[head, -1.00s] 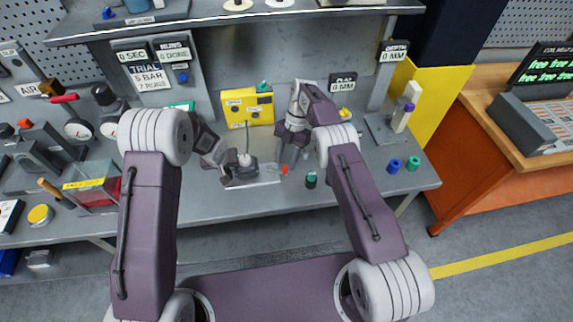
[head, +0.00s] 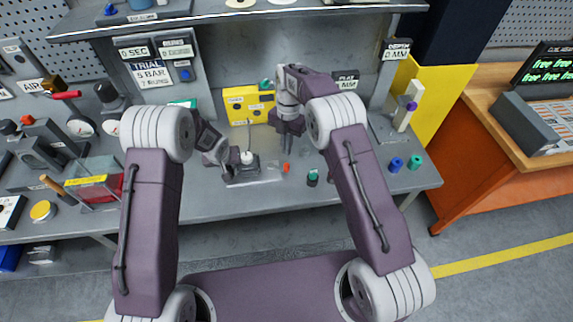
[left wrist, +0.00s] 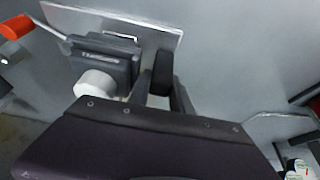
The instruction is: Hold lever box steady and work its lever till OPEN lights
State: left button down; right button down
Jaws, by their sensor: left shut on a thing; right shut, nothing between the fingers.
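The lever box (head: 244,172) is a small dark grey block on a pale plate on the bench, with a white round part on top. In the left wrist view the lever box (left wrist: 108,58) has a thin lever (left wrist: 47,27) ending in an orange-red knob (left wrist: 15,27). The knob (head: 286,168) lies right of the box in the head view. My left gripper (head: 229,170) is shut on a black upright grip (left wrist: 160,72) beside the box. My right gripper (head: 287,152) is shut and empty, pointing down just behind the knob; contact cannot be told.
A yellow box (head: 240,106) stands behind, with a thin cable down toward the lever box. Its lamp state is unclear. A dark green-topped piece (head: 313,178) stands right of the knob. Blue (head: 396,164) and green (head: 414,161) pieces stand further right. The bench front is clear.

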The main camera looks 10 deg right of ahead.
jog(key=s+a+r+n+t+h, duration=0.15)
jog(key=s+n+t, duration=0.3)
jog(key=s, duration=0.55)
jog(key=shift+n, duration=0.35)
jog(key=x, duration=1.1)
jog(key=shift+w+a, duration=0.15)
jog(key=shift+a, duration=0.3)
jog(key=w, duration=0.2)
jog(key=shift+w+d+r, duration=0.2)
jog(key=shift+w+d, duration=0.2)
jog(key=shift+w, duration=0.4)
